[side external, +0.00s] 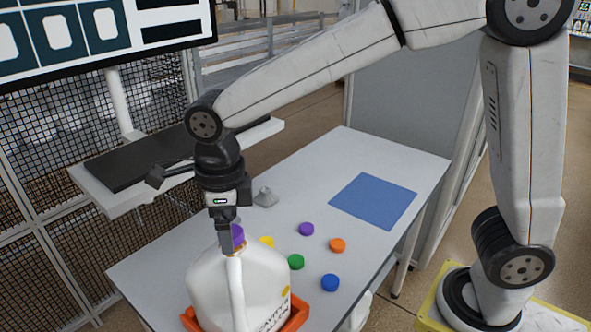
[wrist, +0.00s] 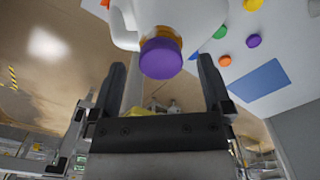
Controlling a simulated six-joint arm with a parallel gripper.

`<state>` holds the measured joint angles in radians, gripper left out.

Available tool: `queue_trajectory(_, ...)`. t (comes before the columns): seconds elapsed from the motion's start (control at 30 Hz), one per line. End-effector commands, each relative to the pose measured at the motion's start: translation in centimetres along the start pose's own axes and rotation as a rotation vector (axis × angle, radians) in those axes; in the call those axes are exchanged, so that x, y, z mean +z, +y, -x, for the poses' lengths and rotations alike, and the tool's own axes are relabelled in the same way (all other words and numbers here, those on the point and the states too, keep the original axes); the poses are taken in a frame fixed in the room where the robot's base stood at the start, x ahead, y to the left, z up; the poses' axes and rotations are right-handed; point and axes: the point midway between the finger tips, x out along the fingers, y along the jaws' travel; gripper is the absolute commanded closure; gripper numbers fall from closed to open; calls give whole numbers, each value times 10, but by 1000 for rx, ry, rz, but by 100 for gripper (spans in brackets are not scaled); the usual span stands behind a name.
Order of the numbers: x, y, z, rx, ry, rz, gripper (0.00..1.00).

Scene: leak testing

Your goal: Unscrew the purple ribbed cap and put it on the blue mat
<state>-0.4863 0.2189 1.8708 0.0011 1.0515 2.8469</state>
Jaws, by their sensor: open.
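The purple ribbed cap (side external: 238,235) is on the neck of a white jug (side external: 240,285), which stands upright in an orange tray (side external: 298,314). In the wrist view the cap (wrist: 161,58) shows between the two fingers, with an orange ring (wrist: 160,33) beside it on the neck. My gripper (side external: 228,243) points down at the jug's top, and in the wrist view my gripper (wrist: 160,72) has its fingers spread, with a gap on each side of the cap. The blue mat (side external: 374,201) lies empty at the table's far right; it also shows in the wrist view (wrist: 258,80).
Loose caps lie between jug and mat: yellow (side external: 267,241), purple (side external: 306,229), orange (side external: 337,245), green (side external: 296,262) and blue (side external: 330,282). A small grey object (side external: 265,197) lies near the table's far edge. A dark-topped shelf (side external: 140,165) stands behind.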

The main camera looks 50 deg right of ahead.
Motion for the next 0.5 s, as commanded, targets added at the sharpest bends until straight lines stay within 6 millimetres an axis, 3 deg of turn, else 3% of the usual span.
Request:
queue_trajectory(0.2,0,0,0,0,0,-108,0)
queue_trajectory(0.5,0,0,0,0,0,-115,0)
